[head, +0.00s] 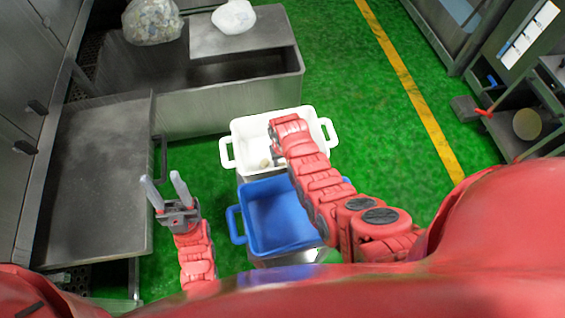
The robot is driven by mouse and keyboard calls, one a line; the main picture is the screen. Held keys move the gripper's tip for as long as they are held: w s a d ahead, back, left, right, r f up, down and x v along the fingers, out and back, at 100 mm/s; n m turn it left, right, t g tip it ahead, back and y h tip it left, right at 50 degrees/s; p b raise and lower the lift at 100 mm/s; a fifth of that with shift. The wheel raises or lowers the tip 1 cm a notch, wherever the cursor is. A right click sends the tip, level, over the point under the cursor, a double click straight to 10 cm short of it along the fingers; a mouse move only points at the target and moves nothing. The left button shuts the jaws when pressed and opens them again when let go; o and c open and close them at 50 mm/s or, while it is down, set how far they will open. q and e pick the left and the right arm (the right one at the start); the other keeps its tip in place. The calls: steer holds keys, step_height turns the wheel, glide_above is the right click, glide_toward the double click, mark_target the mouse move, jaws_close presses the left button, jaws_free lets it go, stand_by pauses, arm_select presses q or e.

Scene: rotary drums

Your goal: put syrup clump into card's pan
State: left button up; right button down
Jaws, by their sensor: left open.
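A white pan (236,128) with side handles stands at the centre, and a blue pan (237,226) stands just in front of it. A small beige lump (265,163), perhaps the syrup clump, lies in the white pan near its front wall. I cannot make out a card at either pan. My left gripper (164,182) is open and empty, left of both pans, with its fingers pointing up in the picture. My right gripper (274,146) is over the white pan, beside the lump. Its fingers are mostly hidden by my own arm.
A metal trough (240,103) stands behind the pans, with a clear bag (152,20) and a white bag (234,17) on top. A metal table (95,185) is at the left. Green floor (370,130) is free to the right, with a yellow line.

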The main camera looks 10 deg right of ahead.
steer(key=shift+f, duration=0.2)
steer(key=shift+c, duration=2.2)
jaws_free()
